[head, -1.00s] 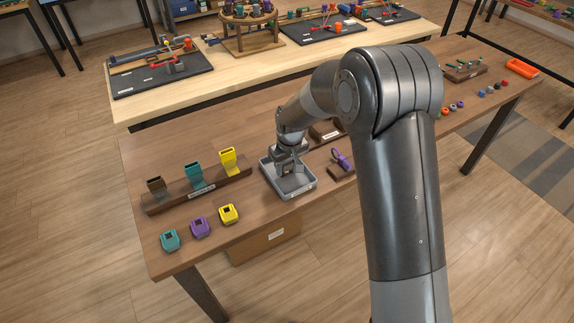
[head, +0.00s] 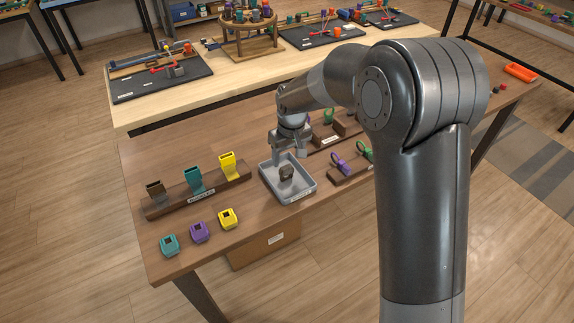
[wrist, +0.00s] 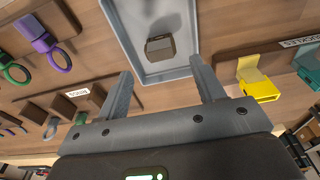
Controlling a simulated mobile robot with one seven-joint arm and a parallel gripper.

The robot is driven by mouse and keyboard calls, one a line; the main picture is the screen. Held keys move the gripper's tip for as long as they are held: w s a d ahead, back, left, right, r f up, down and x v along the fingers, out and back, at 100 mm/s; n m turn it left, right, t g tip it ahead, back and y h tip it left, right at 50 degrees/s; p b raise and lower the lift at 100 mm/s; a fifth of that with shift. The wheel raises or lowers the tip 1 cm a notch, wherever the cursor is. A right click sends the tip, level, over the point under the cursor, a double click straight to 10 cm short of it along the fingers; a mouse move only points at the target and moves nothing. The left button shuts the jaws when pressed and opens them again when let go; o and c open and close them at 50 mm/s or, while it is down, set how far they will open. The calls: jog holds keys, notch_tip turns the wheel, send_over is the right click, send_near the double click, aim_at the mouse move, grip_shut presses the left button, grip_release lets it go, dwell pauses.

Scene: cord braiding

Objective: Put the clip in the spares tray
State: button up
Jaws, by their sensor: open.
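The clip (head: 286,172), small and dark brown, lies on the floor of the grey spares tray (head: 306,194). In the wrist view the clip (wrist: 160,46) sits inside the tray (wrist: 128,40), beyond my fingertips and apart from them. My gripper (head: 289,154) is open and empty above the back part of the tray. Its two spread fingers also show in the wrist view (wrist: 160,88), with nothing between them.
A wooden rack (head: 200,192) with brown, teal and yellow upright pieces stands left of the tray. Teal, purple and yellow blocks (head: 199,231) lie in front of it. Racks with looped purple and green pieces (head: 340,163) stand close on the right.

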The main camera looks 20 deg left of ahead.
jog(key=s+d+r+m+t, duration=0.15)
jog(key=s+d+r, duration=0.25)
jog(key=d+r, duration=0.5)
jog(key=s+d+r+m+t, duration=0.15)
jog(key=s+d+r, duration=0.25)
jog(key=d+r, duration=0.45)
jog(key=s+d+r+m, duration=0.1)
jog(key=s+d+m, duration=0.2)
jog(key=s+d, duration=0.4)
jog(key=s+d+r+m+t+h, duration=0.1)
jog(key=s+d+m, duration=0.2)
jog(key=s+d, duration=0.3)
jog(key=s, duration=0.5)
jog(key=shift+d+t, duration=0.3)
jog(key=shift+d, duration=0.05)
jog(key=shift+s, duration=0.1)
